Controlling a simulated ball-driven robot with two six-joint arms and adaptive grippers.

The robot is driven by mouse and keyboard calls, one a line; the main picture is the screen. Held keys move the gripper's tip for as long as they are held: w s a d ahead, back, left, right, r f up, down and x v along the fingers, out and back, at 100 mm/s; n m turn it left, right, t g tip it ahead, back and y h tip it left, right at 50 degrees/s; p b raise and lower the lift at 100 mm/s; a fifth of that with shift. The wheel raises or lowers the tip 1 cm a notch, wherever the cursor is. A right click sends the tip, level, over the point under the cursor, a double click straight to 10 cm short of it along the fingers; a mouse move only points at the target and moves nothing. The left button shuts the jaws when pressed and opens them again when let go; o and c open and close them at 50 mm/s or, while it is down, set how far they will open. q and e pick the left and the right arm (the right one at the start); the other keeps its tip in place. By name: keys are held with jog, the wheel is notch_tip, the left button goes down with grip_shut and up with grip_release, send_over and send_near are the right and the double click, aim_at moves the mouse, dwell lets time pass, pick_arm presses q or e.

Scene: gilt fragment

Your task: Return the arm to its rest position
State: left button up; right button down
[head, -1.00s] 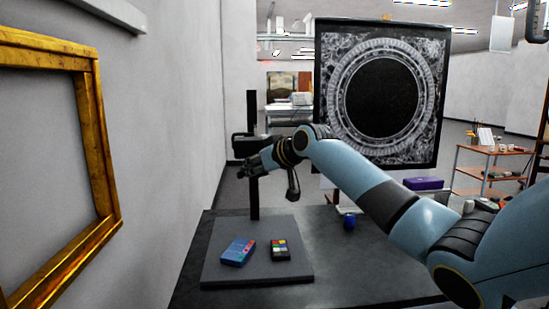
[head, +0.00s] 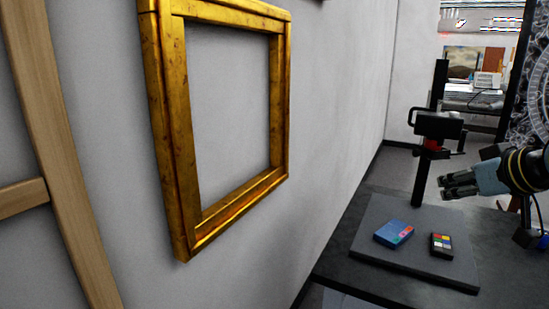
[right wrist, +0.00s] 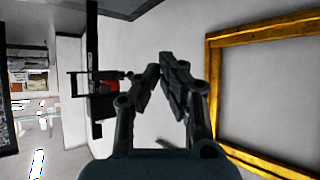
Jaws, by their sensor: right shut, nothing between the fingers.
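My right gripper (head: 446,187) comes in from the right edge in the head view, above the dark table (head: 354,259) and beside a black post stand (head: 437,125). Its fingers point left and are close together, with nothing between them. In the right wrist view the two fingers (right wrist: 160,68) come together at the tips, also empty. Most of my right arm is cut off by the head view's right edge. My left gripper is not in view.
A gilt frame (head: 160,120) hangs on the grey wall; it also shows in the right wrist view (right wrist: 214,95). A wooden frame (head: 48,150) stands at far left. On a dark board (head: 375,217) lie a blue box (head: 393,233) and a colour-patch card (head: 441,244).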

jog(key=s+a+f+g, duration=0.2)
jog(key=s+a+f, duration=0.1)
jog(key=s+f, duration=0.3)
jog(key=s+a+f+g, duration=0.2)
jog(key=s+a+f, duration=0.25)
jog(key=s, duration=0.45)
jog(key=s+a+f+g+h, duration=0.1)
jog(key=s+f+g+h, duration=0.2)
jog(key=s, duration=1.4)
jog(key=s+d+f+m+g+b, duration=0.2)
jog(key=f+b, duration=0.6)
jog(key=f, duration=2.9)
pick_arm(q)
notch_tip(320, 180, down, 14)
jog(key=b, duration=0.5)
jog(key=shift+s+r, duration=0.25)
pick_arm(e)
jog(key=s+d+f+g, duration=0.1)
jog(key=s+f, duration=1.8)
jog(key=shift+d+f+n+y, duration=0.25)
jog(key=shift+d+n+y, duration=0.05)
jog(key=shift+y, duration=0.1)
